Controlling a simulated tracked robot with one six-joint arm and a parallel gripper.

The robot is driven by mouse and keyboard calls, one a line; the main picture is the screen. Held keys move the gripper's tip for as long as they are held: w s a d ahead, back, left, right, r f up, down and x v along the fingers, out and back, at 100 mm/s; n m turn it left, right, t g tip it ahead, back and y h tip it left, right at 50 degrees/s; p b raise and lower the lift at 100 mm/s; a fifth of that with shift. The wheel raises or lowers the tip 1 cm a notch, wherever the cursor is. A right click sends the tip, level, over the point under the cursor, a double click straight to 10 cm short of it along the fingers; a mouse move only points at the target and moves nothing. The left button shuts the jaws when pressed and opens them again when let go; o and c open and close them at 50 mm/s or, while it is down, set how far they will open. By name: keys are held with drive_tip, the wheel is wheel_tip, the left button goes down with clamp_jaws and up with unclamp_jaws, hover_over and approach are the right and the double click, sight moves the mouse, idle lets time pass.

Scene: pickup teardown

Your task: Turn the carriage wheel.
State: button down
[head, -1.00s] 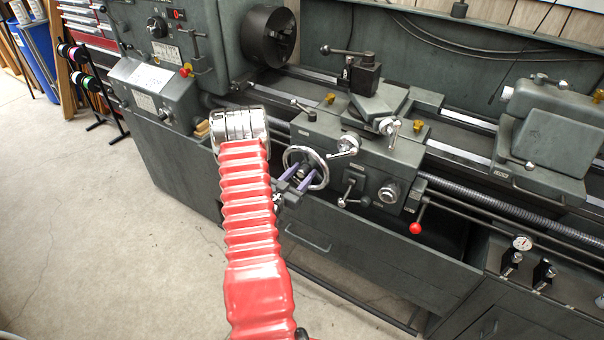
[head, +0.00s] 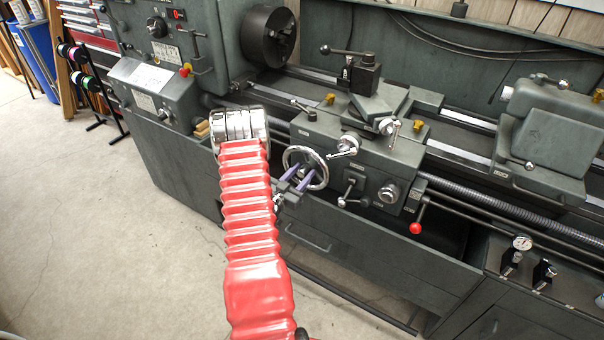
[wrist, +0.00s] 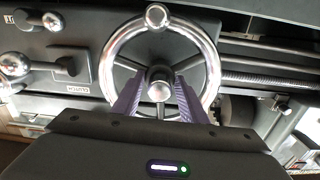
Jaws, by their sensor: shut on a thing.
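The carriage wheel (head: 305,148) is a chrome handwheel with dark spokes on the front of the grey lathe carriage. In the wrist view its rim (wrist: 212,60) fills the upper middle, with a round chrome knob (wrist: 156,17) at the top of the rim. My gripper (head: 302,171) is at the wheel, its two purple fingers reaching into the ring. In the wrist view my gripper (wrist: 160,80) has one finger on each side of the silver hub (wrist: 159,91). It is shut on the wheel; the exact contact points are hard to make out.
The carriage (head: 345,150) carries other levers and knobs close to the wheel, including a red-knobbed lever (head: 416,227) at lower right. The ribbed lead screw (head: 470,205) runs to the right. Open floor (head: 120,220) lies at left.

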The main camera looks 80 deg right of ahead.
drive_tip(key=shift+m, duration=0.6)
drive_tip(key=shift+w, duration=0.1)
drive_tip(key=c, duration=1.4)
unclamp_jaws()
drive_tip(key=v, duration=1.3)
drive_tip(key=shift+a, duration=0.35)
drive_tip(key=shift+w, duration=0.1)
